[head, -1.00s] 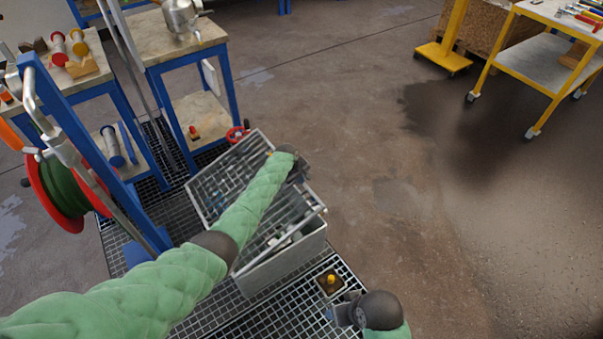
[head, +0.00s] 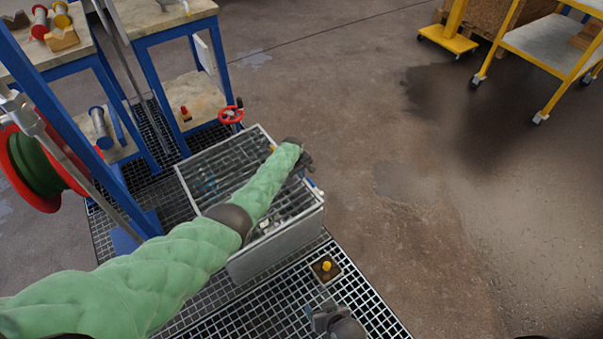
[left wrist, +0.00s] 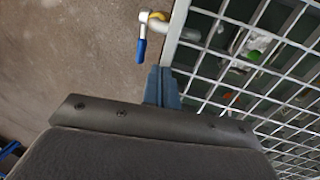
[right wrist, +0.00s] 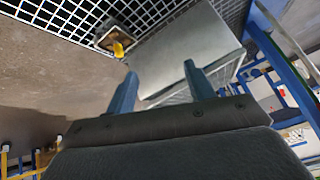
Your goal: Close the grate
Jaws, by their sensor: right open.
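The grate (head: 222,160) is a grey barred lid over a metal box (head: 275,250). It lies nearly level with the box rim; whether it touches all round cannot be told. My left arm crosses above it and hides part. My left gripper (head: 305,163) is at the grate's right edge. In the left wrist view its fingers (left wrist: 162,88) look shut together beside the grate's frame (left wrist: 175,35), with nothing clearly between them. My right gripper (head: 325,316) is low in front of the box, and in the right wrist view its fingers (right wrist: 161,88) are open and empty.
A blue-handled valve (left wrist: 141,42) sits by the grate's edge. A small box with a yellow knob (head: 325,268) is set in the floor grating.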

